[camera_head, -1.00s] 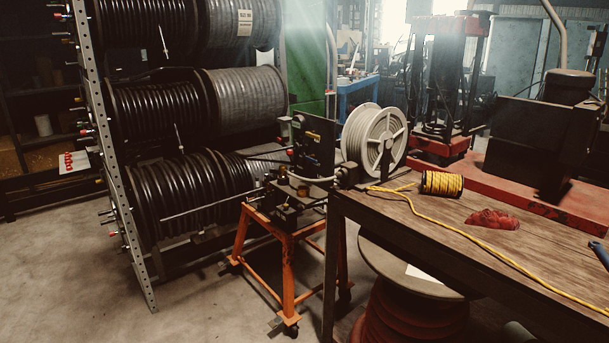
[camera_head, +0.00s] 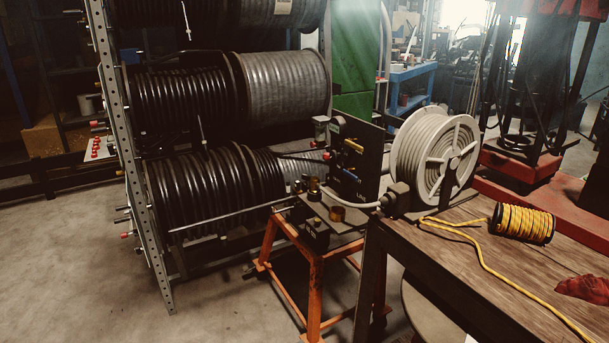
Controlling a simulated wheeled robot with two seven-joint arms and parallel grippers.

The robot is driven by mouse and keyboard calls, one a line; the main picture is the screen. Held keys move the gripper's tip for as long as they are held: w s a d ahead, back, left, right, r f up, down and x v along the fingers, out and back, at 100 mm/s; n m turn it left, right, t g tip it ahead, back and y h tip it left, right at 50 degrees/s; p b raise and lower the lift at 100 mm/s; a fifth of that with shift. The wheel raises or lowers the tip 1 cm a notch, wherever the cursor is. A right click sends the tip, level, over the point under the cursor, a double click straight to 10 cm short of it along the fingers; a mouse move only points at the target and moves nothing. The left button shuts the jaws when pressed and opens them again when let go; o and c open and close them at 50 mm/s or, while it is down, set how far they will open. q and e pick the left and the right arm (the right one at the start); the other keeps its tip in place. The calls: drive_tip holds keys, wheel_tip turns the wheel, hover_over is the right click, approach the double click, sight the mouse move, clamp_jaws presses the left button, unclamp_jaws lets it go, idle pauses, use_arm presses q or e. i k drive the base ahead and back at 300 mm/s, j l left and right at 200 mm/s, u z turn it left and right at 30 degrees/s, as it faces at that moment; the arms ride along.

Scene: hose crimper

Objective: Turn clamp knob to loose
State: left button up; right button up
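The hose machine (camera_head: 328,212) stands on an orange stand (camera_head: 315,285) in the middle of the head view. It has a dark upright panel (camera_head: 357,160) with brass and red fittings. Brass-coloured round parts (camera_head: 337,213) sit on its top plate. I cannot tell which part is the clamp knob, nor its setting; the parts are small and dark. A long thin rod (camera_head: 220,217) reaches left from the machine. Neither of my grippers is in view.
A rack of black hose reels (camera_head: 205,190) stands at left. A wooden bench (camera_head: 470,262) on the right holds a white hose reel (camera_head: 435,158), a yellow rope spool (camera_head: 523,223) and a red cloth (camera_head: 585,287). The concrete floor (camera_head: 80,260) at front left is clear.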

sight(306, 177)
drive_tip(key=j+z, duration=0.15)
drive_tip(key=j, duration=0.95)
drive_tip(key=i+j+z, duration=0.15)
drive_tip(key=i+j, duration=0.15)
drive_tip(key=i+j+z, duration=0.1)
drive_tip(key=i+j, duration=0.15)
drive_tip(key=j, duration=0.25)
drive_tip(key=i+j+z, duration=0.15)
drive_tip(key=j, duration=0.25)
drive_tip(key=i+j+z, duration=0.15)
drive_tip(key=i, duration=0.4)
drive_tip(key=i+j+z, duration=0.2)
drive_tip(key=i, duration=0.4)
